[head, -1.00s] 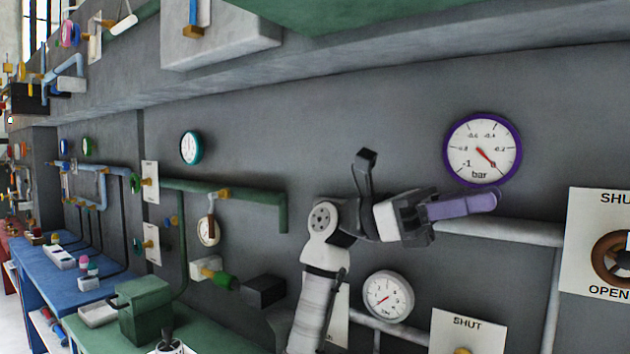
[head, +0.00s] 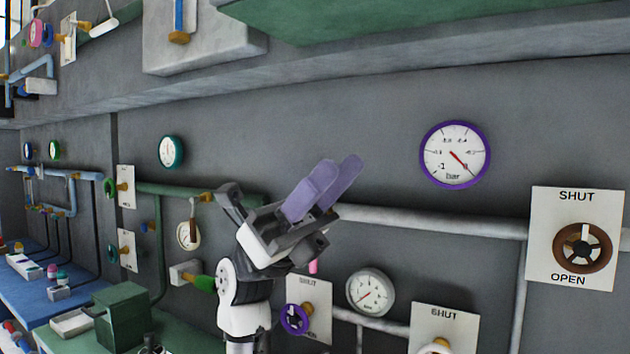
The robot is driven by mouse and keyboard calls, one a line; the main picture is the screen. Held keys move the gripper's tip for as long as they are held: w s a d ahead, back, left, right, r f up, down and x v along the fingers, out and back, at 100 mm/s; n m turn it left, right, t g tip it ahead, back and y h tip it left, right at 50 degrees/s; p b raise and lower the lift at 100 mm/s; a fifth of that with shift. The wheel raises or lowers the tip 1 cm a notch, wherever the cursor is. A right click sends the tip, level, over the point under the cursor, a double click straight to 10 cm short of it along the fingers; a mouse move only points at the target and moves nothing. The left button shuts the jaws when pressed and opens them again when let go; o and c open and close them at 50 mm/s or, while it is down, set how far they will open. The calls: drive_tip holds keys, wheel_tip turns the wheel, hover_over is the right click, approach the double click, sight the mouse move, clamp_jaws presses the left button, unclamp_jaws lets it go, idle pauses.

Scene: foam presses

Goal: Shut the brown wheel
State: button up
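The brown wheel (head: 570,262) is mounted on a white wall plate (head: 545,205) at the right of the head view. The plate reads SHUT above the wheel and OPEN below it. A pale patch shows at the top of the wheel, on the SHUT side; I cannot tell whether it is a pointer. My gripper (head: 338,175), with two purple fingers, is raised left of the wheel and well apart from it, pointing up and right. The fingers overlap in this view, so their gap is unclear. Nothing shows held in them.
A purple-rimmed gauge (head: 454,154) hangs between gripper and wheel. A grey pipe (head: 440,221) runs along the wall to the brown wheel's plate. Lower down are a purple wheel (head: 294,319), a white gauge (head: 370,293) and another SHUT plate (head: 445,319). A grey ledge (head: 400,62) juts out above.

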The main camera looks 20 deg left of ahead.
drive_tip(key=shift+s+a, duration=0.3)
drive_tip(key=shift+a, duration=0.05)
